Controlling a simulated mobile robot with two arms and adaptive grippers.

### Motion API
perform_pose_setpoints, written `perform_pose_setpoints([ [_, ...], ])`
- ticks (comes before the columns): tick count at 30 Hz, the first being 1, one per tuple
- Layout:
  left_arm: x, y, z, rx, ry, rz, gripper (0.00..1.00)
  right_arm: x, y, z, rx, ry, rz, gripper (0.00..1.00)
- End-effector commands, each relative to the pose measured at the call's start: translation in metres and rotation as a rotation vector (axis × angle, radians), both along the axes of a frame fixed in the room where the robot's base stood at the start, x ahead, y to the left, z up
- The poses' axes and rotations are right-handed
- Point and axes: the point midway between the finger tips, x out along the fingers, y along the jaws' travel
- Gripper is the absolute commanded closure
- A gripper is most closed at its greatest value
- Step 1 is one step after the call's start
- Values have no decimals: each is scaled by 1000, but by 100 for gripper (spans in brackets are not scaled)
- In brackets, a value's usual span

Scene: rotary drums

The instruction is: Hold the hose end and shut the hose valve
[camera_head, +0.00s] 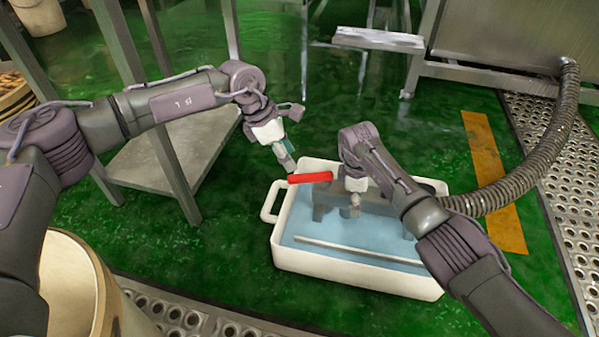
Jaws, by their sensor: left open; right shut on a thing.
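A ribbed grey hose (545,150) runs from the steel machine at the right down to a white tub (283,236). The valve's red lever (310,178) lies nearly level across the tub's far left rim. The grey hose end (322,202) shows in part below the lever; my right arm hides much of it. My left gripper (287,160) is open just above the lever's left end. I cannot tell whether it touches the lever. My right gripper (353,205) is shut on the hose end, inside the tub's outline.
The tub holds bluish liquid and a thin metal bar (360,250). A steel table (165,150) stands at the left, and a beige drum (70,285) at the lower left. A perforated grating (570,200) lies at the right. Green floor is clear behind the tub.

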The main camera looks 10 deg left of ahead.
Motion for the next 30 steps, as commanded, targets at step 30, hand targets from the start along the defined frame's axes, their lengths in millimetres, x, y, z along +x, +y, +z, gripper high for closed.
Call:
perform_pose_setpoints([
  [30,7,-27,-68,0,1,2,87,-1,0,-1,-1,3,0,100],
])
